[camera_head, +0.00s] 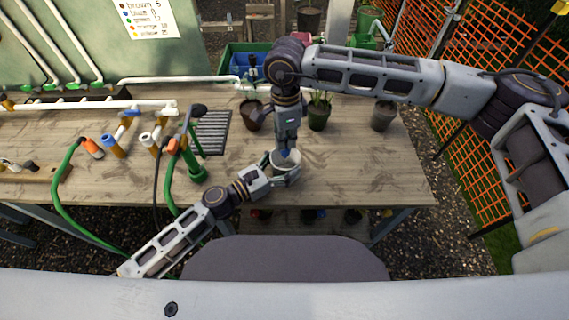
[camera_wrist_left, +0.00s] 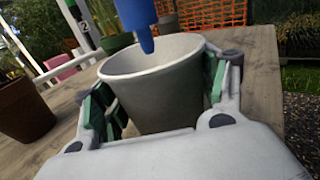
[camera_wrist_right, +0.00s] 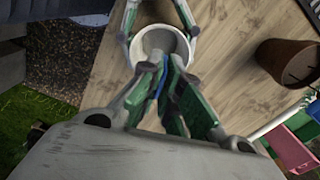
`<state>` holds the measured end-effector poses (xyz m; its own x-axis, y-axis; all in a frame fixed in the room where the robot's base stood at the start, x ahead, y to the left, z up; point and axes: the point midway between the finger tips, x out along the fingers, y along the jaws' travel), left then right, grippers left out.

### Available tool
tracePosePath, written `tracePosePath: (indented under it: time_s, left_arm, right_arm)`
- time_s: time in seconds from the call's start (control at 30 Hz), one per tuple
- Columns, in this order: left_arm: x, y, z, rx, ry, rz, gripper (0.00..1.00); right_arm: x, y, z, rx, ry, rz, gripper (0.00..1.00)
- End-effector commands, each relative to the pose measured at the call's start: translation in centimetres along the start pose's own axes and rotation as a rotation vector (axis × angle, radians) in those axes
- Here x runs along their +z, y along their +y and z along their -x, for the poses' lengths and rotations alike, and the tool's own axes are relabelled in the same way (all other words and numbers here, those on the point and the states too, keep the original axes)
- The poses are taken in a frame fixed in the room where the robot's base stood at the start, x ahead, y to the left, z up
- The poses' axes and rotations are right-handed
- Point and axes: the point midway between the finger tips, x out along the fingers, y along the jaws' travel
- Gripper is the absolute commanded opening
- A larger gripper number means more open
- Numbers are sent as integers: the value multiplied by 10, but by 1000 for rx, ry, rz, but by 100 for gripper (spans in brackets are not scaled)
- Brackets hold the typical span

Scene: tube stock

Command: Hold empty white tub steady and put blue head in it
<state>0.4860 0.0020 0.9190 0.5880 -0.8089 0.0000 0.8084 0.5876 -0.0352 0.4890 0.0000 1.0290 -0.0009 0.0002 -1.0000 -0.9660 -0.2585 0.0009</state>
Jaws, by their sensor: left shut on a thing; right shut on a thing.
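The white tub (camera_head: 283,157) stands near the front edge of the wooden table; its rim and wall fill the middle of the left wrist view (camera_wrist_left: 160,97). My left gripper (camera_wrist_left: 165,112) is shut around the tub, a finger on each side. The blue head (camera_wrist_left: 137,17) points tip down over the tub's mouth in the left wrist view, its tip at about rim height. My right gripper (camera_wrist_right: 163,72) is shut on the blue head, and a strip of it shows between the fingers (camera_wrist_right: 156,88). The tub's floor is mostly hidden.
Plant pots stand behind the tub: a brown one (camera_head: 252,116), one with a plant (camera_head: 319,113) and another (camera_head: 382,116). A dark grate (camera_head: 213,132) and pipes with a green hose (camera_head: 65,190) lie to the left. The table is clear on the right.

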Motion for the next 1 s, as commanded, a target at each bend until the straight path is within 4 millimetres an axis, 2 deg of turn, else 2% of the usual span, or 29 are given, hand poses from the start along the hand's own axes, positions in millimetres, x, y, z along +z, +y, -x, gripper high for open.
tracePosePath:
  time_s: [0.3, 0.63, 0.7, 0.83, 1.0]
  left_arm:
    - [0, 0, 0, 0, 1, 1, 48]
    - [0, 0, 0, 0, 1, 1, 48]
    - [0, 0, 0, 0, 1, 1, 48]
    - [0, 0, 0, 0, 1, 1, 48]
    - [0, 0, 0, 0, 1, 1, 48]
  right_arm:
    - [0, 0, -13, 1, 1, 0, 0]
    - [0, 0, -15, 0, 1, 1, 0]
    - [0, 0, -15, 0, 1, 1, 12]
    - [0, 0, -15, 0, 1, 1, 29]
    - [0, 0, -15, 0, 1, 1, 31]
